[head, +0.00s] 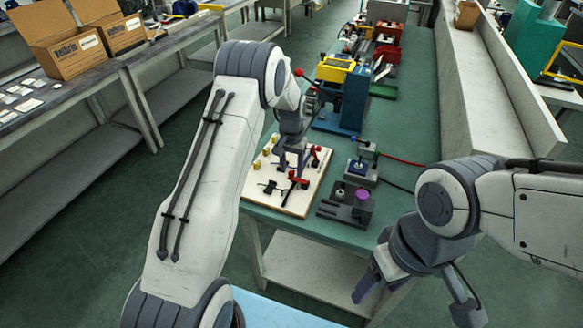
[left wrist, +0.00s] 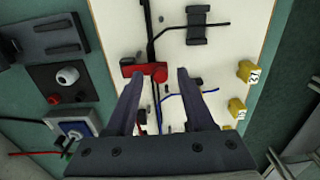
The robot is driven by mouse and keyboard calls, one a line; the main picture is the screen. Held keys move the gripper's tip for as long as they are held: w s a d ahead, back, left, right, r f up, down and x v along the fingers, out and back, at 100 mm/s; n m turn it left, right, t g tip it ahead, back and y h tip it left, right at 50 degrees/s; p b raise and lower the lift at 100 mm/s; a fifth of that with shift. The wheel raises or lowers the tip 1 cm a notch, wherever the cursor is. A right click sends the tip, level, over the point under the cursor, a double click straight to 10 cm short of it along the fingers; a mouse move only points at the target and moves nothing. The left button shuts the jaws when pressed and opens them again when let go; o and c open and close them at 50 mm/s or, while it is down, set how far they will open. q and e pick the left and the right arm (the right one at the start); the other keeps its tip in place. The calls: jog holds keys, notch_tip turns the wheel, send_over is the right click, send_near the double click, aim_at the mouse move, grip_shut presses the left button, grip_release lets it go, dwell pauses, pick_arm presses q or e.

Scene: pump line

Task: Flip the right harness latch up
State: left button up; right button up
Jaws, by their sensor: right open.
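A pale board (head: 297,206) lies on the green bench. It carries a near red latch (head: 297,180) and a farther red latch (head: 317,156). The near latch, a red block on a dark bar, also shows in the left wrist view (left wrist: 146,70), just beyond my left fingertips. The farther one is mostly hidden there behind a finger. I cannot tell which is the right harness latch. My right gripper (head: 416,300) is open and empty, off the bench's near right side.
Yellow numbered blocks (left wrist: 247,72) stand along one side of the board, near a blue wire (left wrist: 190,93). A blue machine (head: 343,100) stands behind. A pale ledge (head: 468,90) runs along the right.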

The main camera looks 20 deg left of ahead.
aim_at(307, 182)
pick_arm(q)
grip_shut()
jog(key=shift+d+r, duration=0.1)
jog(key=shift+d, duration=0.05)
jog(key=shift+d+r+y+b, duration=0.35)
jog(key=shift+d+y, duration=0.1)
jog(key=shift+y, duration=0.55)
jog(key=shift+d+r+y+b, duration=0.1)
jog(key=shift+d+y+b, duration=0.4)
jog(key=shift+y, duration=0.3)
jog(key=d+y+b, duration=0.2)
jog(key=y+b, duration=0.1)
jog(key=d+y+b, duration=0.1)
jog(key=y+b, duration=0.1)
jog(key=shift+r, duration=0.35)
jog(key=shift+s+d+y+b, duration=0.1)
jog(key=shift+d+y+b, duration=0.6)
jog(key=shift+y+b, duration=0.55)
jog(key=shift+s+d+y+b, duration=0.1)
jog(key=shift+d+y+b, duration=0.7)
jog(key=shift+y, duration=0.65)
